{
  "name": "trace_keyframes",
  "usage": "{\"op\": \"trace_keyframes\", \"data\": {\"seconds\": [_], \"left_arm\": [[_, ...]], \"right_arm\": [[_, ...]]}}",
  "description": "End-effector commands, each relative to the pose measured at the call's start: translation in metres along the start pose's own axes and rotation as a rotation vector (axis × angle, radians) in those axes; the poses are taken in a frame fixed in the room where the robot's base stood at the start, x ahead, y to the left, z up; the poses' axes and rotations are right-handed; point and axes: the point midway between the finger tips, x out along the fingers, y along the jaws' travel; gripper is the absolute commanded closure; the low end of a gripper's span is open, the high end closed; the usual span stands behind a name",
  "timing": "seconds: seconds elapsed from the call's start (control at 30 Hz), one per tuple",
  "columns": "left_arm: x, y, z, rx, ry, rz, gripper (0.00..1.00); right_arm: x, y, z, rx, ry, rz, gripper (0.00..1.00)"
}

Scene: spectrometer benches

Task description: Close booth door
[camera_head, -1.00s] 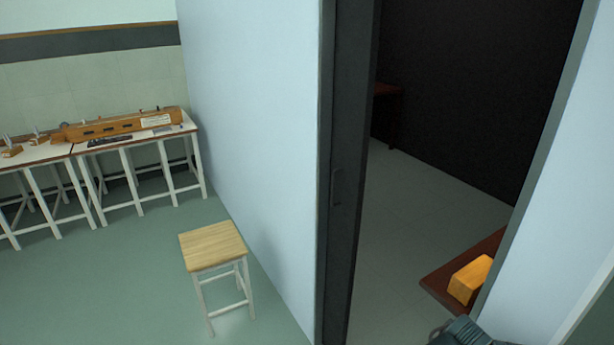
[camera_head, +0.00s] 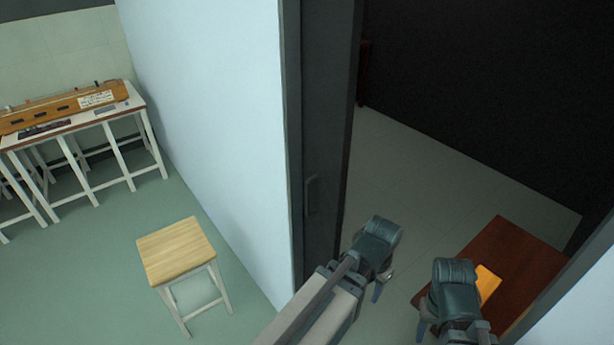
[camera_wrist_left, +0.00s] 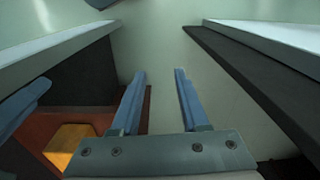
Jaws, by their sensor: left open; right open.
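The booth door (camera_head: 328,130) is a dark sliding panel at the left side of the doorway. It stands open, with a small dark handle (camera_head: 311,195) on its face. My left gripper (camera_head: 382,282) is in the doorway, to the right of the door and apart from the handle. In the left wrist view its two fingers (camera_wrist_left: 160,98) are spread with nothing between them. A dark panel edge (camera_wrist_left: 250,75) runs along the right of that view. My right gripper (camera_head: 422,328) is open, lower right, in front of the brown table; its fingers are partly hidden by its wrist.
Inside the booth a brown table (camera_head: 515,250) carries an orange box (camera_head: 487,283), also in the left wrist view (camera_wrist_left: 68,143). A pale wall (camera_head: 215,110) extends left of the door. A wooden stool (camera_head: 177,250) and a white-legged bench (camera_head: 75,122) stand outside. The booth floor is clear.

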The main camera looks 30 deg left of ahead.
Motion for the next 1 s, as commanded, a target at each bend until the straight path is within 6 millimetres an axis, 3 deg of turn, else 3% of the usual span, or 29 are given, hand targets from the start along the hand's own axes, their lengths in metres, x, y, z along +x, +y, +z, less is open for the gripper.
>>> {"op": "trace_keyframes", "data": {"seconds": [0.03, 0.1, 0.3, 0.5, 0.7, 1.0], "left_arm": [[-0.041, -0.024, -0.007, -0.019, 0.024, 0.014, 0.55], [-0.067, -0.053, -0.013, -0.03, 0.064, 0.031, 0.55], [-0.142, -0.14, -0.02, -0.064, 0.185, 0.049, 0.55], [-0.202, -0.217, -0.01, -0.094, 0.29, 0.027, 0.55], [-0.233, -0.261, 0.001, -0.111, 0.35, 0.0, 0.55], [-0.237, -0.274, 0.005, -0.114, 0.367, -0.011, 0.55]], "right_arm": [[-0.041, 0.004, 0.003, 0.001, 0.0, 0.0, 0.5], [-0.067, 0.006, 0.004, 0.001, -0.001, -0.001, 0.5], [-0.139, 0.013, 0.009, 0.003, -0.001, -0.001, 0.5], [-0.193, 0.018, 0.012, 0.004, -0.002, -0.002, 0.5], [-0.22, 0.021, 0.013, 0.005, -0.002, -0.002, 0.5], [-0.223, 0.021, 0.014, 0.006, -0.002, -0.002, 0.5]]}}
